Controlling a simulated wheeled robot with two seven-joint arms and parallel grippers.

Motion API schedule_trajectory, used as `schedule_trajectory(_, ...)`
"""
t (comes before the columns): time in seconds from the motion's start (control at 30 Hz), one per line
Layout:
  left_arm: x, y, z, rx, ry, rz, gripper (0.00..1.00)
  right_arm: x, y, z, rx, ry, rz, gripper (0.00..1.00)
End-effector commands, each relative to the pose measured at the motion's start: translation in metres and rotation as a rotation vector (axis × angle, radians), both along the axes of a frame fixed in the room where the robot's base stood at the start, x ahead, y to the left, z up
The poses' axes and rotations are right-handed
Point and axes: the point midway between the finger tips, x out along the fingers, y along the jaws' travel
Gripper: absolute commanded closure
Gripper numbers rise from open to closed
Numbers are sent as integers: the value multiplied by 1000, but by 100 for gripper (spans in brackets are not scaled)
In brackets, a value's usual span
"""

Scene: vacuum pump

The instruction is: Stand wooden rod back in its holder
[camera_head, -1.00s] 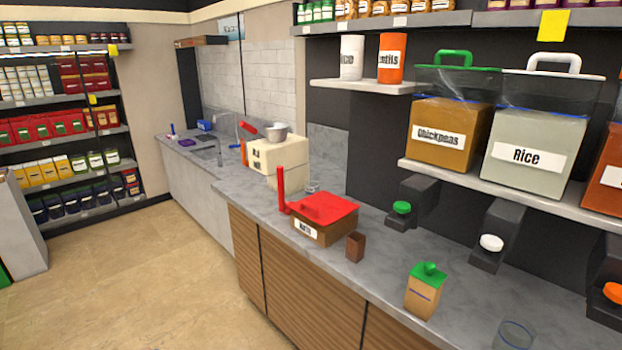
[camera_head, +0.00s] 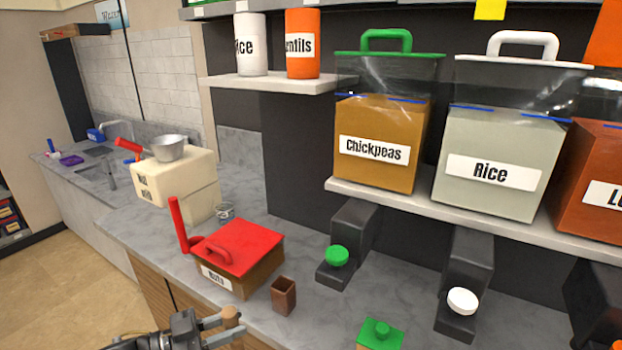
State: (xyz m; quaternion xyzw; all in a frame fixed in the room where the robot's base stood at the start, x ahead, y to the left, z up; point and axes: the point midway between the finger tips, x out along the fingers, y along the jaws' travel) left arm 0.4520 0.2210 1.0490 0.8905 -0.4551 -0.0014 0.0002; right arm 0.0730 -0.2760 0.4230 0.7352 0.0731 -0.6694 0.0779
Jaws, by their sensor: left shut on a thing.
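My left gripper (camera_head: 229,326) comes in at the bottom edge, left of the middle. It is shut on the wooden rod (camera_head: 231,313), whose light brown rounded top shows between the fingers. The lower part of the rod is hidden or out of the picture. A small dark brown, open-topped square cup (camera_head: 284,297), which looks like the holder, stands upright on the counter. It is up and to the right of the gripper, apart from the rod, and looks empty. My right gripper is not in view.
On the grey counter (camera_head: 335,310), a red-lidded box (camera_head: 240,248) stands just behind the cup. A cream mill (camera_head: 177,183) with a metal bowl is farther back. A green-topped container (camera_head: 380,334) is at the bottom right. Dispensers with green (camera_head: 337,256) and white (camera_head: 462,301) knobs overhang the counter's right side.

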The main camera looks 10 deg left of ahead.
Motion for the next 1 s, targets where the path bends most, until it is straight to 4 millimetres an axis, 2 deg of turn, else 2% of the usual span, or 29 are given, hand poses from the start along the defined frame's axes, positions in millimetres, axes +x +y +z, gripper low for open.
schedule_trajectory(0.17, 15, -4, 15, -2, -9, -13, 100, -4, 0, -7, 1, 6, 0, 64)
schedule_trajectory(0.27, 36, -9, 38, -6, -14, -28, 100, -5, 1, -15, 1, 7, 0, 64)
schedule_trajectory(0.4, 69, -20, 79, -15, -15, -53, 100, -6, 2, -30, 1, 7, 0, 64)
schedule_trajectory(0.7, 120, -43, 168, -12, -8, -85, 100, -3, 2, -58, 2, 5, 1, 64)
schedule_trajectory(0.83, 146, -51, 192, -8, -2, -61, 100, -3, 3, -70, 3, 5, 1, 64)
schedule_trajectory(1.0, 169, -58, 211, -2, 0, -32, 100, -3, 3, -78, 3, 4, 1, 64)
